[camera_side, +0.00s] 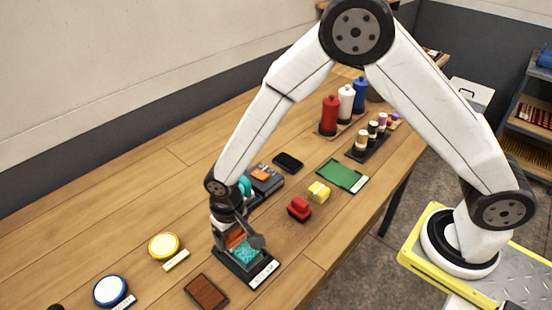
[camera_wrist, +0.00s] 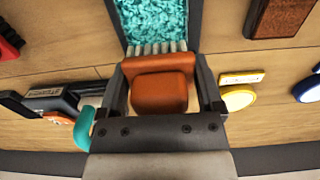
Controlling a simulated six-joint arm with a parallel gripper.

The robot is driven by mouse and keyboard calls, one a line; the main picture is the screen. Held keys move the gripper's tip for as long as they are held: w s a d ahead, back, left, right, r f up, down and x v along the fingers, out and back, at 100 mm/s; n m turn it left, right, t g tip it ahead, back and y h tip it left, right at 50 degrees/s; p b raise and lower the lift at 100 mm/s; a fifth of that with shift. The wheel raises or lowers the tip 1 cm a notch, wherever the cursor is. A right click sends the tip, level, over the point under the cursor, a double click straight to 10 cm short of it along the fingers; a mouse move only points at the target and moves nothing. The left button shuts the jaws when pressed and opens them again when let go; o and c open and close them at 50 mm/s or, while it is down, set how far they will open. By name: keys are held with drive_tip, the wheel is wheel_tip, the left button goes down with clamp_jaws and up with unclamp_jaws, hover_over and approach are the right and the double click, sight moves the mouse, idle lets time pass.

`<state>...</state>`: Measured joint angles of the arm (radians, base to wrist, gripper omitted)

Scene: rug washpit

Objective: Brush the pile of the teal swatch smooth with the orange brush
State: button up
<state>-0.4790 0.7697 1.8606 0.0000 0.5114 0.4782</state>
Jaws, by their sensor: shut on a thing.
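The teal swatch (camera_side: 245,252) lies in a dark tray (camera_side: 262,273) with a white label, near the front of the bench. In the wrist view the swatch (camera_wrist: 160,22) fills the top middle and its pile looks rough and curly. My gripper (camera_side: 240,240) is shut on the orange brush (camera_wrist: 161,90). The brush's pale bristles (camera_wrist: 157,47) point toward the swatch and overlap its near edge in the picture. I cannot tell whether they touch the pile. In the side view the orange brush (camera_side: 234,239) is partly hidden by my gripper.
A red brush (camera_side: 299,209) and yellow brush (camera_side: 319,192) stand to the right. A brown block (camera_side: 206,291), yellow round tin (camera_side: 164,246) and blue-rimmed tin (camera_side: 110,291) lie left. A grey device (camera_side: 265,180) sits close behind my gripper. Bottles (camera_side: 330,115) stand at the back.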

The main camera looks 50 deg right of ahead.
drive_tip(key=shift+w, duration=1.05)
drive_tip(key=shift+s, duration=4.55)
wheel_tip(320, 180, up, 8)
drive_tip(key=shift+w, duration=0.1)
